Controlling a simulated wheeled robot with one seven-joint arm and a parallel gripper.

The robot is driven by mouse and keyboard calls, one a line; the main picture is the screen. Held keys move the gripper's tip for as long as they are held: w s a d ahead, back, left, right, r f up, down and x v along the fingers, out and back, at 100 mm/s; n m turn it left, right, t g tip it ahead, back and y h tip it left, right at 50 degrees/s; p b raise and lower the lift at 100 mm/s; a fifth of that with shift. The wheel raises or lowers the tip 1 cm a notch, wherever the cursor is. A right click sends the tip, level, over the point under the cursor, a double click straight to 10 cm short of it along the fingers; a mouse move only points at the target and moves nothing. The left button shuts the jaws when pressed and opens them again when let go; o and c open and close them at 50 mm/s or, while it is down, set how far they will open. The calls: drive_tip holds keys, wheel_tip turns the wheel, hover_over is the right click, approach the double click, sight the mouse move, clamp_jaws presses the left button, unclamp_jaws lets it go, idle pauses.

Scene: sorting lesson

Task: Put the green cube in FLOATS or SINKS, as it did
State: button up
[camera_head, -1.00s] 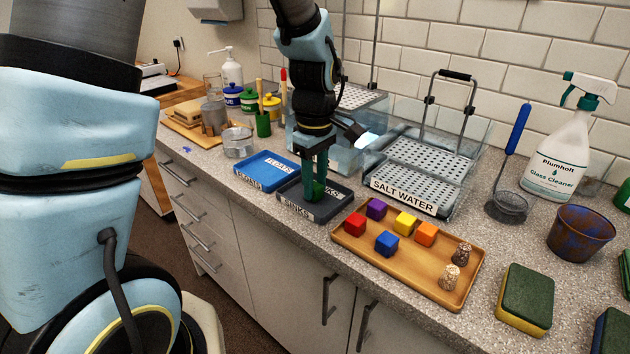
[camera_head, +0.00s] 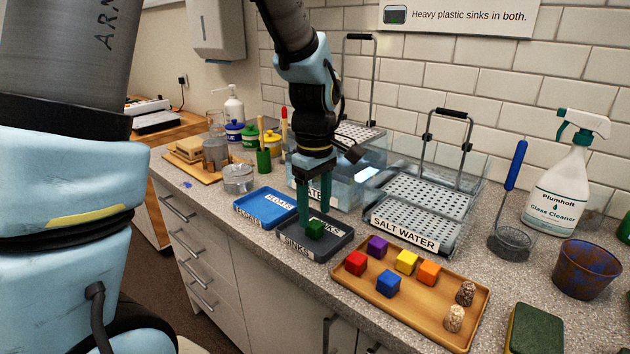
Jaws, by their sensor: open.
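The green cube (camera_head: 314,229) lies in the dark grey tray labelled SINKS (camera_head: 322,251). My gripper (camera_head: 315,219) points down over this tray, its fingers apart around or just above the cube. It is open; I cannot tell whether a finger touches the cube. The blue tray labelled FLOATS (camera_head: 250,218) is just left of the SINKS tray and looks empty. My arm hides part of the water tank behind.
A wooden tray (camera_head: 405,314) to the right holds several coloured cubes and two speckled pieces. The SALT WATER tank (camera_head: 443,239) with a perforated rack stands behind it. A blue-handled strainer (camera_head: 512,240), spray bottle (camera_head: 560,185) and cup (camera_head: 581,272) are at right.

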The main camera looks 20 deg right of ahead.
sight(315, 224)
wheel_tip(315, 224, up, 9)
drive_tip(key=a+f+m, duration=0.3)
drive_tip(key=a+f, duration=0.1)
drive_tip(key=a, duration=0.9)
drive_tip(key=a+f+m+t, duration=0.1)
drive_tip(key=a+f+m, duration=0.3)
drive_tip(key=a, duration=0.9)
drive_tip(key=shift+w+f+t+b, duration=0.3)
drive_tip(key=shift+w+f+b, duration=0.15)
drive_tip(key=shift+f, duration=0.35)
